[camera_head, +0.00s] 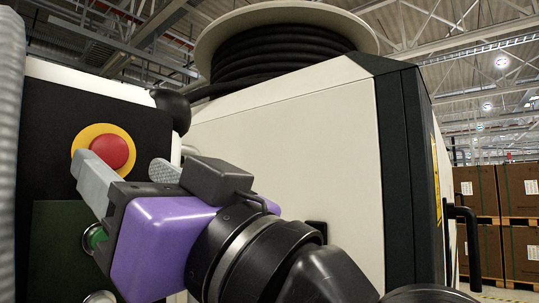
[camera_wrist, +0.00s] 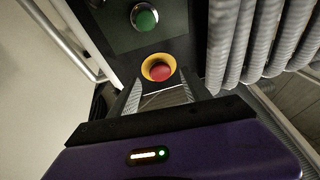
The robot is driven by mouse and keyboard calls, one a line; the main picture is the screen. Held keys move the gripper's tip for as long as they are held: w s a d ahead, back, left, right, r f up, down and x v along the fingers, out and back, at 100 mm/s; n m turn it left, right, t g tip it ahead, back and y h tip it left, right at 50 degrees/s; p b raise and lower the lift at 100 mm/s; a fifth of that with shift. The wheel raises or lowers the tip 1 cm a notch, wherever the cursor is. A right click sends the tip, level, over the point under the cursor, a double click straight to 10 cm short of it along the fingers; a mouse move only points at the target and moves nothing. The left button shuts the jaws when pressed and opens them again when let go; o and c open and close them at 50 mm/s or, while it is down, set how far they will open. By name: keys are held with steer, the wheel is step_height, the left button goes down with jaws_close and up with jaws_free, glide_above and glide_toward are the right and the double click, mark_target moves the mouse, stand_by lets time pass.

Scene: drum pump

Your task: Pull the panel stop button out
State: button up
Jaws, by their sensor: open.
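The red stop button (camera_head: 110,151) with its yellow ring (camera_head: 84,139) sits on the black panel (camera_head: 50,110) at the left in the head view. It also shows near the middle of the wrist view (camera_wrist: 160,73). My gripper (camera_head: 125,172) is purple with grey fingers and is open. In the wrist view its two fingers (camera_wrist: 160,90) point toward the button, one to each side of its lower edge. The fingers appear apart from the button, though the exact gap is hard to judge. In the head view one finger overlaps the button's lower left.
A green button (camera_wrist: 144,17) on a green plate is on the same panel; my gripper partly hides it in the head view. Grey ribbed hoses (camera_wrist: 240,40) run beside the panel. A cream cabinet (camera_head: 290,140) with a black cable reel (camera_head: 290,50) stands to the right.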

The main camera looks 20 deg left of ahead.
mark_target(110, 157)
steer(key=shift+p+x, duration=0.35)
steer(key=shift+x, duration=1.35)
jaws_close()
steer(key=shift+s, duration=0.1)
